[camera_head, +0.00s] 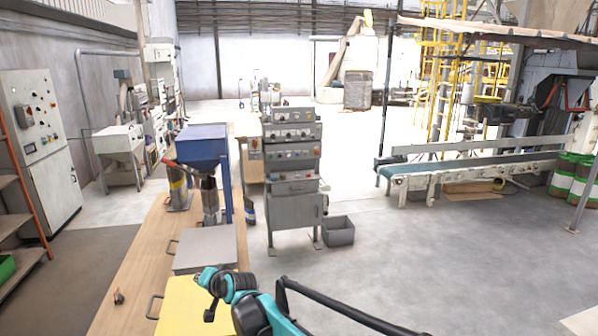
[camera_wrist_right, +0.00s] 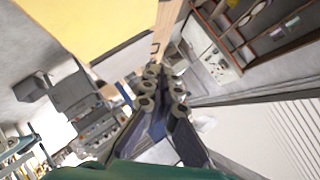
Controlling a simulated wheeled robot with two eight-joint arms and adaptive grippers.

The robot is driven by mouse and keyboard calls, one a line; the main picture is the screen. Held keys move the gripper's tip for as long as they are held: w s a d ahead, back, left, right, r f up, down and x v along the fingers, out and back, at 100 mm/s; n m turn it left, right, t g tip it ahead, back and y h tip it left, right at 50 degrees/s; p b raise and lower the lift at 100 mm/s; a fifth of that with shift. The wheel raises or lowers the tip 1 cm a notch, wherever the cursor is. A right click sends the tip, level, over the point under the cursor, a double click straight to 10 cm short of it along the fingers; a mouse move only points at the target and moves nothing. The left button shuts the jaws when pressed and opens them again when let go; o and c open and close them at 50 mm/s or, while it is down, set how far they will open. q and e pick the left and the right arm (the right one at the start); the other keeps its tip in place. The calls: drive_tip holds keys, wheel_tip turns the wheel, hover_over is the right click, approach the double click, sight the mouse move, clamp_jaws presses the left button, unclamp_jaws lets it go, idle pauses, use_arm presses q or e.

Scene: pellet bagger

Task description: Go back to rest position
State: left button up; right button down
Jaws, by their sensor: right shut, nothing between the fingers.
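My right gripper (camera_head: 210,312) shows at the lower middle of the head view, at the end of my teal and black arm. It is above or in front of a yellow panel (camera_head: 180,302); the exact gap cannot be told. In the right wrist view the two dark fingers of the right gripper (camera_wrist_right: 164,73) lie close together, shut with nothing between them. The yellow panel also shows at the top left of that view (camera_wrist_right: 75,28). My left gripper is in neither view.
A long wooden bench (camera_head: 135,275) carries a grey plate (camera_head: 207,250) and a blue hopper (camera_head: 203,143). A grey control console (camera_head: 292,170) and a grey bin (camera_head: 338,231) stand beyond. A conveyor (camera_head: 470,172) is at right. The floor (camera_head: 430,260) at right is open.

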drive_tip(key=s+d+r+h+b, duration=0.1)
drive_tip(key=s+d, duration=0.3)
drive_tip(key=d, duration=0.5)
drive_tip(key=s+d+n+h+b, duration=0.15)
drive_tip(key=s+d, duration=0.25)
drive_tip(key=d, duration=0.5)
drive_tip(key=s+d+r+m+h, duration=0.1)
drive_tip(key=s+d+h, duration=0.15)
drive_tip(key=d, duration=0.65)
drive_tip(key=s+d+f+h+b, duration=0.1)
drive_tip(key=s+d+f, duration=0.3)
drive_tip(key=s+d, duration=0.2)
drive_tip(key=s+d+f+g+h+b, duration=0.1)
drive_tip(key=s+d+f, duration=0.4)
drive_tip(key=s+d, duration=0.2)
drive_tip(key=s+d+f+n+h+b, duration=0.1)
drive_tip(key=s+d+f, duration=0.3)
drive_tip(key=s+d, duration=0.3)
drive_tip(key=s, duration=0.2)
drive_tip(key=shift+s+f+h, duration=0.15)
drive_tip(key=shift+s+h, duration=0.25)
